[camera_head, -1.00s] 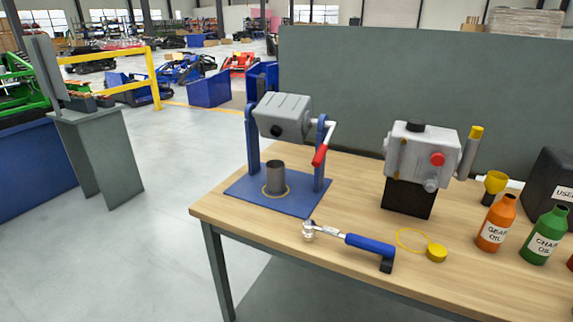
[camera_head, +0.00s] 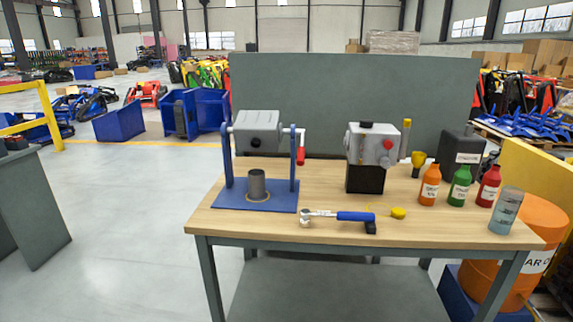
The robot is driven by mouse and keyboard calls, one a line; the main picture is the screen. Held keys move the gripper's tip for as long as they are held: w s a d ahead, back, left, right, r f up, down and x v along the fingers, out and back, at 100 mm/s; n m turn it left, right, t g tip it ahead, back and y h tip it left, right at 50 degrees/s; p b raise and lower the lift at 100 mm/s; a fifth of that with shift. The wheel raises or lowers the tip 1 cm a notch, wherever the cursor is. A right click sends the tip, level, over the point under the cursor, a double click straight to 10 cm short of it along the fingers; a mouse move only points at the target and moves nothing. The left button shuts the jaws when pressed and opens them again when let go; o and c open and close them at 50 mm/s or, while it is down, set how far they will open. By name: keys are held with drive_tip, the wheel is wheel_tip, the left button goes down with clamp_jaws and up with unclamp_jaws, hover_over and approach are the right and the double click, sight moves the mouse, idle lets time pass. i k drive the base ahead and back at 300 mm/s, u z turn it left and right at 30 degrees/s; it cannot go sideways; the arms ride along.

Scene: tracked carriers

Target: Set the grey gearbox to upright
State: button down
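The grey gearbox (camera_head: 257,131) hangs between the two posts of a blue stand (camera_head: 228,170) at the left of the workbench. Its body looks slightly tilted, with a dark round port on its front face. A crank with a red grip (camera_head: 301,155) is at the right post, the grip hanging down. A grey cylindrical cup (camera_head: 257,184) stands on the blue base under the gearbox. A second grey gearbox (camera_head: 371,146) with a red knob and a black cap sits on a black block (camera_head: 365,178) to the right. My gripper is not in view.
The wooden workbench (camera_head: 330,226) also bears a blue-handled ratchet (camera_head: 355,216), a yellow cap (camera_head: 398,213), a yellow funnel (camera_head: 418,160), several oil bottles and a can (camera_head: 506,211). An orange drum (camera_head: 537,240) stands right of the bench. Floor at the left (camera_head: 130,230) is clear.

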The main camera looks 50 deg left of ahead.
sight(257, 131)
drive_tip(key=u, duration=1.5)
drive_tip(key=i, duration=0.5)
